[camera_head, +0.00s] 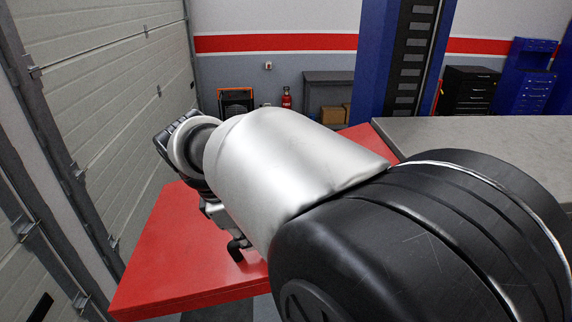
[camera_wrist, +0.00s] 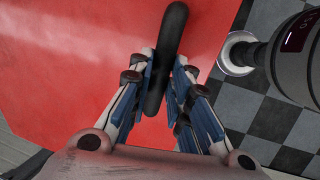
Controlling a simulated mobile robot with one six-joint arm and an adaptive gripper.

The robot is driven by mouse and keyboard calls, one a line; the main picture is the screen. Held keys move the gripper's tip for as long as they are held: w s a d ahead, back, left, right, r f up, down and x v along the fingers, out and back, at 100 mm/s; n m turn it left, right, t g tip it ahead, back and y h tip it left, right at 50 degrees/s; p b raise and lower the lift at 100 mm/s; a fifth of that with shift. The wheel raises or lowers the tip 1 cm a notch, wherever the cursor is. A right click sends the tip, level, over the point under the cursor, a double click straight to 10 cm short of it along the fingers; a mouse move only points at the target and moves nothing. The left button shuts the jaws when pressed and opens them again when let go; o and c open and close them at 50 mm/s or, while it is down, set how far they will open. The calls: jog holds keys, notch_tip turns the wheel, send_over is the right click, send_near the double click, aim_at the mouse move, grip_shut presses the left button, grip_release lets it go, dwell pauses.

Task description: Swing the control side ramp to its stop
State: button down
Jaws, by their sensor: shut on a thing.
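A flat red panel, which looks like the control side ramp (camera_head: 165,265), lies at the lower left in the head view, partly hidden behind my arm. In the wrist view the red panel (camera_wrist: 60,75) fills the left and middle. A black rounded bar (camera_wrist: 172,30), like a handle, stands out over the panel. My gripper (camera_wrist: 166,82) is shut on this bar, with one blue-padded finger on each side. In the head view my arm hides most of the gripper; whether the panel is at its stop cannot be told.
A ribbed garage door (camera_head: 110,90) runs along the left, close to the panel. A blue post (camera_head: 385,60) stands behind, with a grey flat surface (camera_head: 490,135) to the right. Checkered floor (camera_wrist: 245,110) shows beyond the panel's edge. Cabinets (camera_head: 468,90) stand at the back.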

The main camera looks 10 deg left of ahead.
jog(key=w+d+f+t+h+b, duration=0.1)
jog(key=d+f+h+b, duration=0.2)
jog(key=f, duration=0.5)
jog(key=w+d+f+h+b, duration=0.1)
jog(key=d+f+h+b, duration=0.2)
jog(key=d+f, duration=0.3)
jog(key=w+d+f+n+t+h+b, duration=0.1)
jog(key=d+f+b, duration=0.3)
jog(key=f, duration=0.8)
jog(key=shift+d+t+h+b, duration=0.3)
jog(key=shift+h+b, duration=0.2)
jog(key=shift+h, duration=0.4)
jog(key=c, duration=1.9)
grip_release()
jog(key=shift+d, duration=0.1)
jog(key=shift+o, duration=1.3)
jog(key=shift+w+d, duration=0.15)
jog(key=shift+w, duration=0.05)
jog(key=shift+o, duration=0.8)
jog(key=shift+s, duration=0.1)
jog(key=shift+a+r, duration=0.1)
jog(key=shift+a, duration=0.1)
